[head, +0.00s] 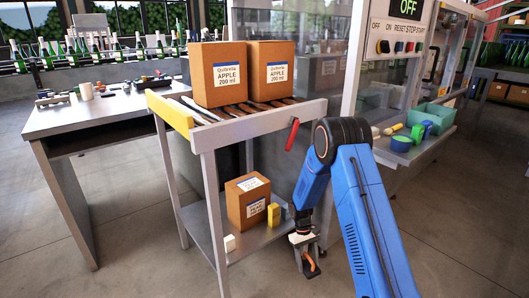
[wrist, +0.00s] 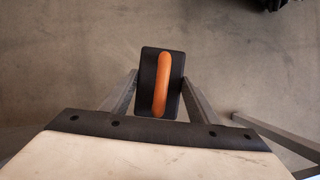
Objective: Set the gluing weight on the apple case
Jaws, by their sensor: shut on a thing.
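The gluing weight, a black block with an orange handle (head: 311,265), is held in my gripper (head: 307,262) low to the right of the cart. In the wrist view the black block (wrist: 150,75) sits between the two fingers of my gripper (wrist: 161,90), with bare floor beyond it. Two brown cartons labelled APPLE stand side by side on the cart's top, the left carton (head: 207,82) and the right carton (head: 272,52). A smaller brown carton (head: 236,208) with white labels stands on the lower shelf; its print is too small to read.
Yellow and dark small blocks (head: 273,215) and a white block (head: 229,243) lie on the lower shelf. A machine with a teal bin (head: 432,117) is at right.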

